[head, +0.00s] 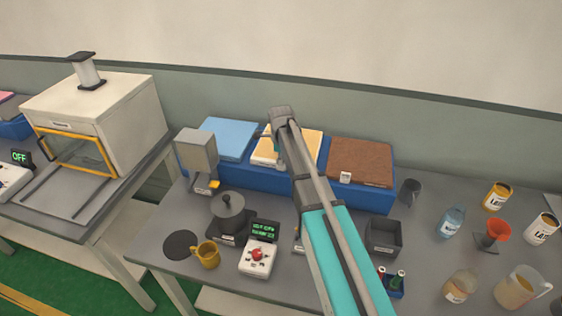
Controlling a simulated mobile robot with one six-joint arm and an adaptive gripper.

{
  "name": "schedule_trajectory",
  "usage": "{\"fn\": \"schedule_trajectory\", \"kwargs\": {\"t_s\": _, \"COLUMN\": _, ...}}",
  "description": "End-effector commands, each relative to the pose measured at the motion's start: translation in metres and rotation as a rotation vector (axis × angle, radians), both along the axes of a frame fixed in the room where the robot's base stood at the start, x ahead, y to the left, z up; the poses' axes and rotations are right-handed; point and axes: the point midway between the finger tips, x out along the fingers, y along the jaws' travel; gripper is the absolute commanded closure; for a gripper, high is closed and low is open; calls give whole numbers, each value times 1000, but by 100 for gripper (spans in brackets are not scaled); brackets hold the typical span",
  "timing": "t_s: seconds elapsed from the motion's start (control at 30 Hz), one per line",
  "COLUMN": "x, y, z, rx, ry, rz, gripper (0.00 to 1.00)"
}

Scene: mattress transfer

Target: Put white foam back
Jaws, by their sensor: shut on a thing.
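The white foam (301,150) shows as a pale cream-white slab with an orange-tan top, at the middle section of the long blue bin (237,178). My gripper (277,150) is at the left part of this slab and is shut on it. My arm crosses in front, so the fingertips and part of the slab are hidden. I cannot tell whether the slab rests fully in the bin or is slightly raised. A light blue slab (228,138) lies in the left section and a brown slab (360,161) in the right section.
A grey box-shaped device (197,153) stands close to the bin's left end. A dark cup (412,191) is near its right end. In front are a yellow mug (206,256), a white control box (258,258) and a dark open box (383,239). Bottles and beakers stand at right.

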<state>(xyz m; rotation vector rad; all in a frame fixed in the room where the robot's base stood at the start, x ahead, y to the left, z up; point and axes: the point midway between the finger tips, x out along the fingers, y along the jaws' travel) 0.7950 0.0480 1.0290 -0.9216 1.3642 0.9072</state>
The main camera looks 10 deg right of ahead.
Motion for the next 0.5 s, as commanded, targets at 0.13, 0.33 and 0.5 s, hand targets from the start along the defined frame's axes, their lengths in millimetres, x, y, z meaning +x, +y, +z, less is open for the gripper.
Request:
{"fn": "schedule_trajectory", "kwargs": {"t_s": 0.13, "x": 0, "y": 0, "z": 0, "rx": 0, "ry": 0, "rz": 0, "gripper": 100}}
{"fn": "schedule_trajectory", "kwargs": {"t_s": 0.33, "x": 0, "y": 0, "z": -3, "rx": 0, "ry": 0, "rz": 0, "gripper": 83}}
{"fn": "schedule_trajectory", "kwargs": {"t_s": 0.5, "x": 0, "y": 0, "z": -3, "rx": 0, "ry": 0, "rz": 0, "gripper": 56}}
